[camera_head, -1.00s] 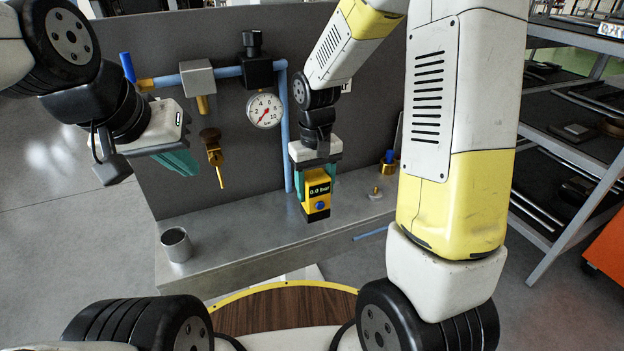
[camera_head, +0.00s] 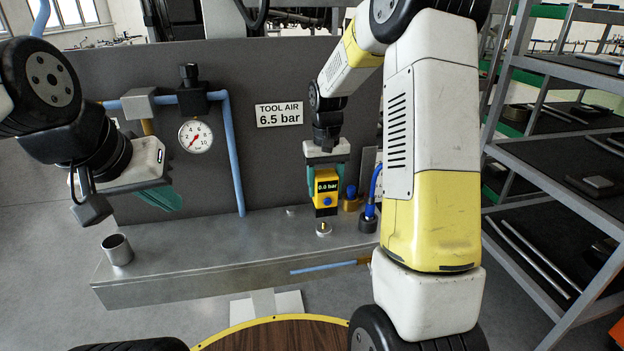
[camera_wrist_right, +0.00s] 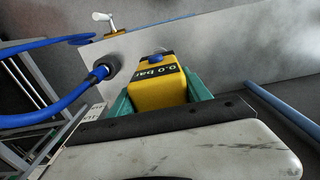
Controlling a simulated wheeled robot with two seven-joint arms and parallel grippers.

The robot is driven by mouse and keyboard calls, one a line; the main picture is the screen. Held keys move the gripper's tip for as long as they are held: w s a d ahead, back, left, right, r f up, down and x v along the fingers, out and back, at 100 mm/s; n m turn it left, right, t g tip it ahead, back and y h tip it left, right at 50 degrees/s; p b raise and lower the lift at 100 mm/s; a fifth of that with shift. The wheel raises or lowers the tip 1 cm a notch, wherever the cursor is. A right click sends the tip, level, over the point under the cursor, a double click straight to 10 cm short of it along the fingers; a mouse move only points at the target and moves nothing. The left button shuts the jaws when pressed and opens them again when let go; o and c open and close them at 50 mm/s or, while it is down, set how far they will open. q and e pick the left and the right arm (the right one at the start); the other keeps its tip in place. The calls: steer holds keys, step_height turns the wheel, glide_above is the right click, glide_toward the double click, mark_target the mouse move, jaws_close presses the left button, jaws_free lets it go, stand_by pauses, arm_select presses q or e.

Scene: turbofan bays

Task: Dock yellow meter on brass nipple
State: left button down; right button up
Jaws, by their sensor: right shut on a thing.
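The yellow meter (camera_head: 325,187), with a dark display reading about 0.0 bar and a blue button, is upright in my right gripper (camera_head: 327,172). The green fingers are shut on its sides. In the right wrist view the meter (camera_wrist_right: 158,92) sits between the green fingers (camera_wrist_right: 160,100). The brass nipple (camera_head: 323,228) stands on a small round base on the grey bench, just below the meter's lower end. A small gap seems to show between them; I cannot tell their depth alignment. My left gripper (camera_head: 165,200) hangs empty at the left, its fingers seen edge-on.
The metal bench (camera_head: 215,240) carries a steel cup (camera_head: 118,250) at its left end. A blue hose with a dark fitting (camera_head: 369,215) stands right of the nipple. A round gauge (camera_head: 195,137) and blue pipes line the back panel. A shelf rack (camera_head: 560,160) stands at the right.

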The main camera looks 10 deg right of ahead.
mark_target(325, 173)
steer(key=shift+f, duration=2.55)
steer(key=shift+f, duration=0.6)
steer(key=o, duration=1.3)
steer(key=shift+c, duration=0.2)
steer(key=shift+r, duration=0.15)
steer(key=shift+r, duration=5.4)
